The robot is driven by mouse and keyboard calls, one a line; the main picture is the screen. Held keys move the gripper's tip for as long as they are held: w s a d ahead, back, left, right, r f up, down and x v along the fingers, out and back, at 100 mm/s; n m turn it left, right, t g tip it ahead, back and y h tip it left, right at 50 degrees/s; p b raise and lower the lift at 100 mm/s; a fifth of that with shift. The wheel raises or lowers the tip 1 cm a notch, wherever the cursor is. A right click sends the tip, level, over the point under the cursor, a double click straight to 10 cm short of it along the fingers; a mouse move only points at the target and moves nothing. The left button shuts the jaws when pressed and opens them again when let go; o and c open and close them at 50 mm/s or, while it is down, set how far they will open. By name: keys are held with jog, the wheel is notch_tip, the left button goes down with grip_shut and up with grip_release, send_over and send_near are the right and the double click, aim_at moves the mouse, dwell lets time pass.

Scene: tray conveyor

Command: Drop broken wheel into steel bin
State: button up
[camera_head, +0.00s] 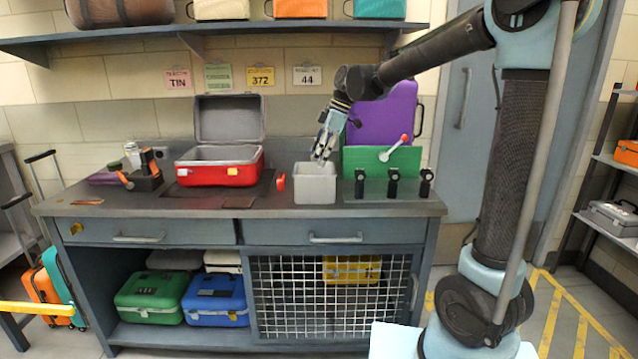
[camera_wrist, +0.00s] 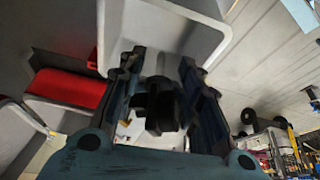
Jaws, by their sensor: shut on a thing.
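My gripper (camera_head: 321,158) is above the light grey, open-topped steel bin (camera_head: 315,190) on the workbench, with its fingers pointing down. In the wrist view my gripper's two fingers (camera_wrist: 160,90) are closed around a small black wheel (camera_wrist: 160,107). The wheel is dark there, so any damage is too unclear to tell. It cannot be made out in the head view. The bin's pale rim (camera_wrist: 190,28) shows just beyond the fingertips in the wrist view. Whether the wheel is over or inside the rim is hard to tell.
An open red case (camera_head: 218,173) stands left of the bin, with a small red object (camera_head: 281,182) between them. A purple case (camera_head: 383,115) stands behind.

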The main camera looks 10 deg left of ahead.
aim_at(321, 172)
jog(key=shift+w+f, duration=0.2)
jog(key=shift+f, duration=0.1)
jog(key=shift+w+d+f, duration=0.1)
jog(key=shift+d+f, duration=0.05)
jog(key=shift+f, duration=2.8)
jog(key=o, duration=1.3)
jog(key=shift+r, duration=0.1)
jog(key=shift+v, duration=3.95)
